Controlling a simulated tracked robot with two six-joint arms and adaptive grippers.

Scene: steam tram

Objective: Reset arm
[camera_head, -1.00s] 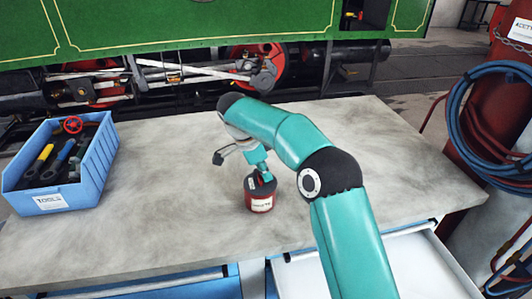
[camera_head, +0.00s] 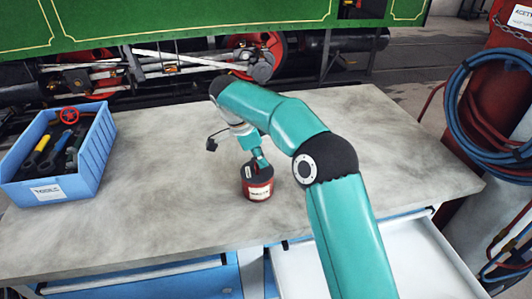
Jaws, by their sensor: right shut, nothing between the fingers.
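My right arm reaches in from the bottom right over the workbench (camera_head: 150,215) and bends down at its far end. My right gripper (camera_head: 259,161) points down at the top of a small red can (camera_head: 258,188) with a dark top and a white label. The can stands upright on the bench. The gripper is shut with nothing between its fingers. Its tips overlap the can's top in the picture, and I cannot tell whether they touch it. My left gripper is out of view.
A blue toolbox (camera_head: 90,160) with several tools stands at the bench's left end. An open drawer (camera_head: 400,262) juts out at the front right. A green tram (camera_head: 180,22) stands behind. A red cylinder (camera_head: 490,95) with blue hoses is at the right. The bench's right side is clear.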

